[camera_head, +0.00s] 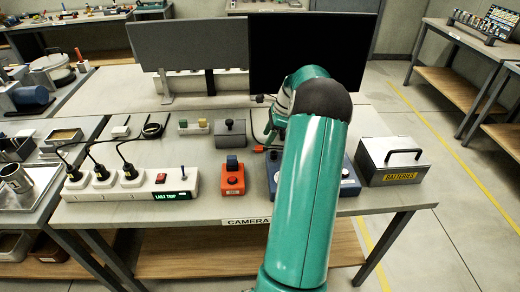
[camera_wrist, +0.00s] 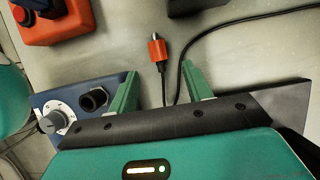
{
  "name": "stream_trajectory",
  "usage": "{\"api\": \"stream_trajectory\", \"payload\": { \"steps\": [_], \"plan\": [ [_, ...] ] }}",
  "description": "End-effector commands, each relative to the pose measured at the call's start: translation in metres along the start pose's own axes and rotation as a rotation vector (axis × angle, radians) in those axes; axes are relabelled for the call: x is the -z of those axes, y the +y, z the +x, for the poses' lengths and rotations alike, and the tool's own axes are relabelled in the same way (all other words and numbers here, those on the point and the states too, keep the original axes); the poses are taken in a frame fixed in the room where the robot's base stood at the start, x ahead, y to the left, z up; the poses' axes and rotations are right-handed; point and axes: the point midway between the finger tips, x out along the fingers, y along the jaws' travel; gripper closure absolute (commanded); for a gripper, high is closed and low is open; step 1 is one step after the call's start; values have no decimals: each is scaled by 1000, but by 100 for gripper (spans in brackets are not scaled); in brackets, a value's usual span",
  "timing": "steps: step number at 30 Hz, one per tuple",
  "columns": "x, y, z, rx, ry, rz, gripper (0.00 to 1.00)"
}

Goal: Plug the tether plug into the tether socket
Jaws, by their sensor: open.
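The tether plug, an orange plug (camera_wrist: 157,50) with a metal tip, lies on the grey table in the wrist view, its tip pointing away from my gripper. It also shows as a small orange piece in the head view (camera_head: 267,149). My gripper (camera_wrist: 160,69) is open, with one green finger on each side of the plug's line; the plug lies just beyond the fingertips. A black round socket (camera_wrist: 93,100), which looks like the tether socket, sits on a blue box (camera_wrist: 60,97) left of the left finger. My arm hides much of this blue box in the head view.
An orange box with a red button (camera_head: 232,180) stands left of the blue box. A power strip (camera_head: 130,184) with black plugs lies further left. A grey battery case (camera_head: 393,160) stands right. Two monitors (camera_head: 190,45) stand behind. A black cable (camera_wrist: 183,50) loops beside the plug.

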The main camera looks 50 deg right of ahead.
Motion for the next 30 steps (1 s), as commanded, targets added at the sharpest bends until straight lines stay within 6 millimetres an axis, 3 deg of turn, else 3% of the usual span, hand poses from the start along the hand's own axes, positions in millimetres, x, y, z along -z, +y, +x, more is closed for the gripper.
{"api": "stream_trajectory", "payload": {
  "steps": [12, 20, 27, 30],
  "plan": [
    [2, 0, 50, -2, 0, -2, 50],
    [1, 0, 53, 0, 0, -2, 50],
    [1, 0, 52, 0, 0, -2, 95],
    [1, 0, 52, 0, 0, -2, 98]
  ]
}}
